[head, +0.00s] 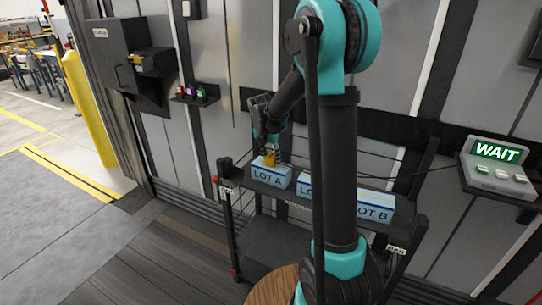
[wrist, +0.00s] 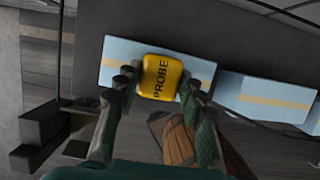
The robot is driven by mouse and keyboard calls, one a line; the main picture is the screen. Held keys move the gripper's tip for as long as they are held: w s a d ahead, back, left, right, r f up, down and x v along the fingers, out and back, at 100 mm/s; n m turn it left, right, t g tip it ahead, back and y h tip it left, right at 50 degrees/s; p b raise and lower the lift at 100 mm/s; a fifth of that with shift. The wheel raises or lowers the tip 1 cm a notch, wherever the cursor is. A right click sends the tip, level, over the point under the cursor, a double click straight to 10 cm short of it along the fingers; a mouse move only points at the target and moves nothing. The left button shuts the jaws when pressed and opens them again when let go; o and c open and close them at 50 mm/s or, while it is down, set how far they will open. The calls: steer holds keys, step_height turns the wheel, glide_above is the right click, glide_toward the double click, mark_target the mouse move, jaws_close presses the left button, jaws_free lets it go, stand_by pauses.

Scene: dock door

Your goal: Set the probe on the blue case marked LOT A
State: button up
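The probe (head: 271,159) is a small yellow block at the top of the blue case marked LOT A (head: 268,178). In the wrist view the probe (wrist: 160,77), lettered PROBE, overlaps the middle of that pale blue case (wrist: 118,62). Whether it touches the case cannot be told. My gripper (head: 268,140) comes down from above. In the wrist view its fingertips (wrist: 160,80) flank the probe closely and appear shut on it.
The cases stand on a dark rack (head: 231,182) against the wall. A box lit WAIT (head: 497,152) with several buttons is at the right, with a thin cable toward the rack. A small shelf (head: 195,98) and a dark wall box (head: 112,55) are at the left.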

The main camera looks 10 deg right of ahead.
steer(key=o, duration=0.4)
steer(key=shift+o, duration=0.2)
steer(key=v, duration=1.1)
steer(key=s+d+f+m, duration=0.2)
steer(key=s+f+m, duration=0.2)
steer(key=s+m, duration=0.5)
steer(key=s+d+f+m+t+y, duration=0.1)
steer(key=s+d+f+m, duration=0.1)
steer(key=s+f+m, duration=0.3)
steer(key=s+d+f+m+y, duration=0.1)
steer(key=s+f+m, duration=0.4)
steer(key=s+m, duration=0.8)
steer(key=shift+s+d+f+m, duration=0.3)
steer(key=shift+d+m, duration=0.3)
steer(key=shift+m, duration=0.3)
steer(key=shift+r, duration=0.1)
